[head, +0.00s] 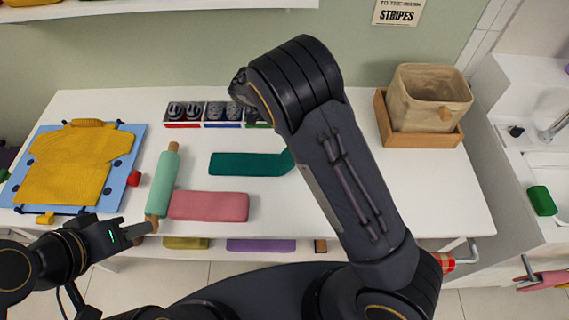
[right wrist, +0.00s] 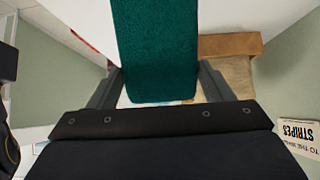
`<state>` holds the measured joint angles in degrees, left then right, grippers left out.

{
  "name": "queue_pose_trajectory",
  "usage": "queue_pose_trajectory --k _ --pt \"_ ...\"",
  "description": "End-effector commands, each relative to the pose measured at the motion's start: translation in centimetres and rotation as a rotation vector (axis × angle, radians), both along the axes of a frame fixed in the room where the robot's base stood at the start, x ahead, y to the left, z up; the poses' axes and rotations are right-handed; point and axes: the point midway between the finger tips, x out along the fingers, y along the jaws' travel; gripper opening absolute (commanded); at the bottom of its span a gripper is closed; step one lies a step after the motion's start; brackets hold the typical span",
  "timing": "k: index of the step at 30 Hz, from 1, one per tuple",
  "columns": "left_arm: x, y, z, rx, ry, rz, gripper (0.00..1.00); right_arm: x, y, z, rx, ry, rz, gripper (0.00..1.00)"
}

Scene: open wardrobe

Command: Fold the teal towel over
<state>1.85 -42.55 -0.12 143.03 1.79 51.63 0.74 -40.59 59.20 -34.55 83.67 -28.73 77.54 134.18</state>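The teal towel (head: 238,163) lies on the white table, left of my right forearm. Its right end bends up off the table and goes behind that forearm. In the right wrist view the towel (right wrist: 155,45) runs from the top edge down between the two fingers of my right gripper (right wrist: 160,75). The fingers press at its two side edges, so it looks held. My right gripper is hidden by its arm in the head view. My left gripper (head: 142,230) is low at the table's front edge, by the rolling pin's lower handle; its finger gap cannot be made out.
A pink folded cloth (head: 209,206) lies just in front of the towel. A green rolling pin (head: 163,183) and a yellow shirt on a blue board (head: 130,160) are to the left. A box with shoes (head: 184,113) stands behind; a wooden tray (head: 445,140) with a basket is back right.

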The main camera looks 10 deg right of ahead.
Motion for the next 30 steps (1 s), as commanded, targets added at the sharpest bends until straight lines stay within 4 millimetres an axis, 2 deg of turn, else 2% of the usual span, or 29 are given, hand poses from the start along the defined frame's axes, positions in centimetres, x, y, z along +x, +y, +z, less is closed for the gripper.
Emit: queue_pose_trajectory --k 12,22,30 --pt "0.0 0.0 0.1 0.0 0.0 0.0 0.36 0.1 0.6 0.3 -0.035 0.009 0.0 0.69" --pt "0.0 0.0 0.1 0.0 0.0 0.0 0.36 1.0 3.7 1.2 -0.205 0.051 0.003 0.69" --pt "0.0 0.0 0.1 0.0 0.0 0.0 0.36 1.0 4.2 1.5 -0.237 0.061 -0.001 0.69"
